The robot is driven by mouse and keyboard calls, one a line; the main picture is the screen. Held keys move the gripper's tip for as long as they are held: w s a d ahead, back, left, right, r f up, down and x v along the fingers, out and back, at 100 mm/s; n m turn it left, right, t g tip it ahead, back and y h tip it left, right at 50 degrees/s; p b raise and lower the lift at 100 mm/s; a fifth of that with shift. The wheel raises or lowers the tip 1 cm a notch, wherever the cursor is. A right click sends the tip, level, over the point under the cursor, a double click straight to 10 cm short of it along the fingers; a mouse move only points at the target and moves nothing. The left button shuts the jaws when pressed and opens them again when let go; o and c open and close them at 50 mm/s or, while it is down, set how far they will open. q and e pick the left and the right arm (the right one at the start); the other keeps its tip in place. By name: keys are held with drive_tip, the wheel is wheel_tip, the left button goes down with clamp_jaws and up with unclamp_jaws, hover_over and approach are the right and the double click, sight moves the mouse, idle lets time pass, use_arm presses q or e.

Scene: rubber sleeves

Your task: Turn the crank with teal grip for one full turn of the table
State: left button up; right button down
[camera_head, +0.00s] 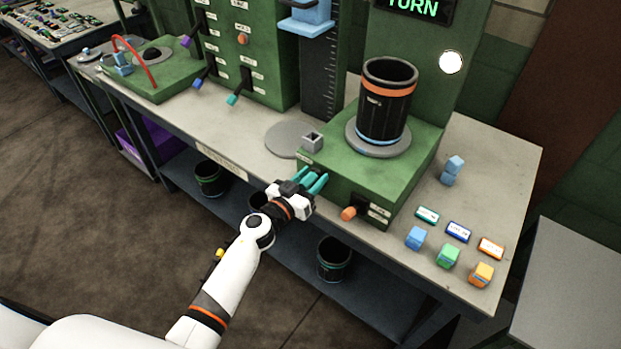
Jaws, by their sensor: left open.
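The green box (345,180) carries a round grey turntable (354,143) with a black sleeve (383,118) upright on it; the sleeve has an orange band near its top. My left gripper (318,179), with teal fingers, is open at the box's front face, near its left end. I cannot make out a teal crank grip apart from the teal fingers; it may be hidden by them, and contact cannot be told. A crank with an orange grip (348,213) sticks out of the same face, to the right. My right gripper is not in view.
A lit sign reading TURN (412,7) and a white round light (451,62) are behind. Small coloured blocks (448,256) and labels (458,232) lie at the bench's right. A small grey square piece (312,141) sits left of the turntable. Black buckets (334,260) stand below.

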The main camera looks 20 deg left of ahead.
use_arm(q)
drive_tip(key=c, duration=1)
drive_tip(key=shift+o, duration=0.2)
drive_tip(key=shift+d+m, duration=0.1)
drive_tip(key=shift+m, duration=0.2)
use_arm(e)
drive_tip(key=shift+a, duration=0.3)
